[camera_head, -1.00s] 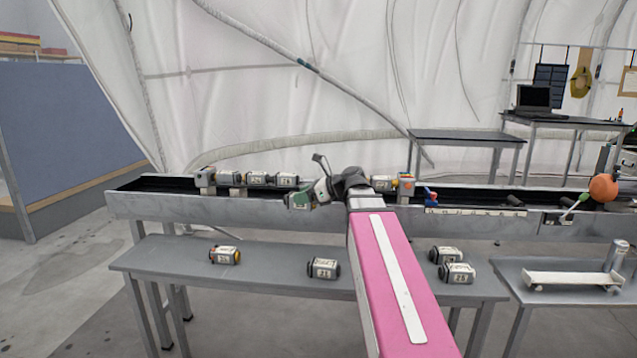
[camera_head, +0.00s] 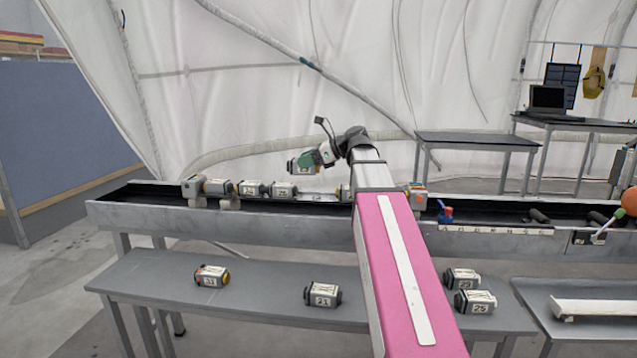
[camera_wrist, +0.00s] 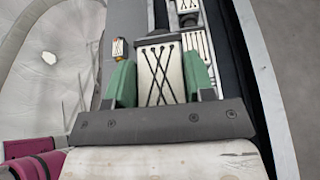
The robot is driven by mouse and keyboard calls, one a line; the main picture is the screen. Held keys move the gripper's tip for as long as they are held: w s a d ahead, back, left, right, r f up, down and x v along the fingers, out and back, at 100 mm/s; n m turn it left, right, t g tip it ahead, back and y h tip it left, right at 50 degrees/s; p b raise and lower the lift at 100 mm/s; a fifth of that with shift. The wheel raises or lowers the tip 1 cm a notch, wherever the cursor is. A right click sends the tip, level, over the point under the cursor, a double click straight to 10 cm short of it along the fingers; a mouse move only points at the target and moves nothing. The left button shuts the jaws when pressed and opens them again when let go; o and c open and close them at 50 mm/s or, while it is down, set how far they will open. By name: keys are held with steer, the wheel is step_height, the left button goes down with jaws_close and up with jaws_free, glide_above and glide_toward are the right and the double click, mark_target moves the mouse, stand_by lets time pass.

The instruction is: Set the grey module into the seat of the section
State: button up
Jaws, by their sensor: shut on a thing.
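My gripper (camera_head: 304,160), with green fingers, is shut on a module (camera_head: 301,168) and holds it in the air above the long grey trough. In the wrist view the module (camera_wrist: 159,76) shows a pale face with crossed dark lines, between the two green fingers. The section (camera_head: 250,188) is a row of grey modules with white labels lying in the trough, left of and below my gripper. A gap with a pale rail (camera_head: 318,192) shows right of the row; my arm partly hides its right end. An end block (camera_head: 418,197) stands beyond my arm.
A lower bench (camera_head: 250,300) in front of the trough carries several loose modules, one at the left (camera_head: 211,276) and one in the middle (camera_head: 322,294). A blue fitting (camera_head: 445,214) and an orange ball (camera_head: 629,201) are on the right.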

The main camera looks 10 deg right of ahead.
steer(key=shift+w+d+f, duration=0.7)
steer(key=shift+d+f, duration=0.1)
steer(key=shift+f, duration=0.5)
steer(key=shift+w+d+f, duration=0.65)
steer(key=shift+d+f, duration=0.15)
steer(key=shift+f, duration=0.45)
steer(key=shift+w+d+f, duration=0.7)
steer(key=shift+d+f, duration=0.1)
steer(key=shift+f, duration=0.5)
steer(key=shift+f, duration=0.45)
